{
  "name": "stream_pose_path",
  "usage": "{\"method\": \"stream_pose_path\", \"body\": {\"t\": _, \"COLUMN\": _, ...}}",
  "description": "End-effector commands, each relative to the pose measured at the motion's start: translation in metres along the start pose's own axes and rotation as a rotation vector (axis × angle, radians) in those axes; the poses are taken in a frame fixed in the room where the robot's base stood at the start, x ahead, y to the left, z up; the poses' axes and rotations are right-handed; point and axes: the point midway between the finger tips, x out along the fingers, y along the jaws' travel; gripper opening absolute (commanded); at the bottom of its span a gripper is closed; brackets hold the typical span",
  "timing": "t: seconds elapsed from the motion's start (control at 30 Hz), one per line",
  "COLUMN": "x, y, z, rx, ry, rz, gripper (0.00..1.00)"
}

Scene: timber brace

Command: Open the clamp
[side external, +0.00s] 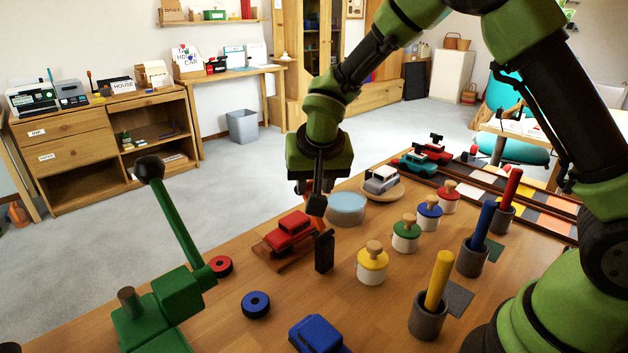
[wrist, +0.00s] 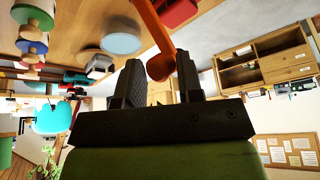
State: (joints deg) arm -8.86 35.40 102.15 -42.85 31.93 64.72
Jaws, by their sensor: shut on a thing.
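The clamp's orange-red handle (wrist: 151,28) runs down in the wrist view to a rounded end between my two dark fingertips. My gripper (wrist: 158,68) is shut on this handle near its rounded end. In the side view my gripper (side external: 318,203) points down just above the red toy car (side external: 291,229), and its fingers hide most of the handle. The red car sits on a brown wooden base (side external: 280,258). A dark upright block (side external: 324,252) stands beside the car. How the clamp bears on the car is hidden.
A green lever fixture (side external: 178,295) with a black knob stands at the left. A red ring (side external: 219,266), blue ring (side external: 256,304) and blue car (side external: 317,335) lie nearby. A pale blue disc (side external: 347,207) and several knobbed pots, including a yellow one (side external: 372,264), stand to the right.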

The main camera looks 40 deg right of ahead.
Motion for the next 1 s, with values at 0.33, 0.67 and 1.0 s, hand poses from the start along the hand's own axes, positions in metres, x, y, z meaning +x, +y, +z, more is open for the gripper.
{"method": "stream_pose_path", "body": {"t": 0.33, "x": 0.009, "y": 0.014, "z": 0.011, "rx": 0.014, "ry": -0.043, "rz": 0.054, "gripper": 0.39}}
{"method": "stream_pose_path", "body": {"t": 0.67, "x": 0.007, "y": 0.012, "z": 0.009, "rx": 0.013, "ry": -0.036, "rz": 0.047, "gripper": 0.52}}
{"method": "stream_pose_path", "body": {"t": 1.0, "x": -0.010, "y": 0.019, "z": 0.024, "rx": 0.011, "ry": -0.033, "rz": 0.044, "gripper": 0.52}}
